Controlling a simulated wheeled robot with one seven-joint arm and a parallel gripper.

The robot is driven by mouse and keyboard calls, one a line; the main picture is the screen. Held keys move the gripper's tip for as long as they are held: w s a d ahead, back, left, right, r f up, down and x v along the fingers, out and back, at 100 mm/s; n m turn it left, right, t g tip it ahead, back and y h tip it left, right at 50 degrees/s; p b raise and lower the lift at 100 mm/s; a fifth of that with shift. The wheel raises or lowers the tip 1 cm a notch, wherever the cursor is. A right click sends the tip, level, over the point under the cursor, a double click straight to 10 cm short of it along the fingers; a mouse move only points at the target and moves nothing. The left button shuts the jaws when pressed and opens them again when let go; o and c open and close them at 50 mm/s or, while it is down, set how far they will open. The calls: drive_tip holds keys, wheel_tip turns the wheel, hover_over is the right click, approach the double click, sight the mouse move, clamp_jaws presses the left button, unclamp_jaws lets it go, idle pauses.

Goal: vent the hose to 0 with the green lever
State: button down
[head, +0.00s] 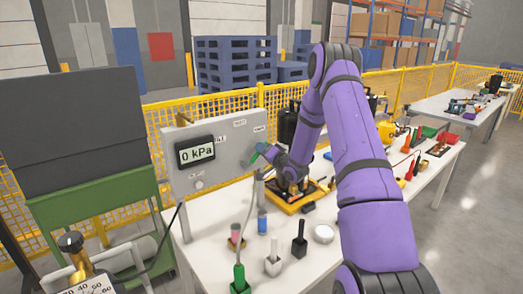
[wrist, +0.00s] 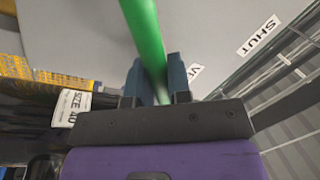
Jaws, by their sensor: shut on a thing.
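The green lever (wrist: 145,35) runs down from the top of the wrist view to between my jaws. My gripper (wrist: 158,80) is shut on it. In the head view my gripper (head: 266,151) is at the right part of the grey panel (head: 218,134), and a bit of green shows beside it. The display (head: 196,151) on the panel reads 0 kPa. In the wrist view a SHUT label (wrist: 259,36) is to the right of the lever. A second label (wrist: 194,72), partly hidden by a jaw, shows a V. The hose's connection is not clear.
The white table (head: 205,245) holds several small bottles and holders in front of the panel. A yellow-framed item (head: 302,198) sits below my arm. A brass-coloured fitting and round gauge (head: 92,284) are at the lower left. A yellow fence (head: 410,85) stands behind.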

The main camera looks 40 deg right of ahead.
drive_tip(key=c, duration=1.1)
unclamp_jaws()
drive_tip(key=v, duration=1.1)
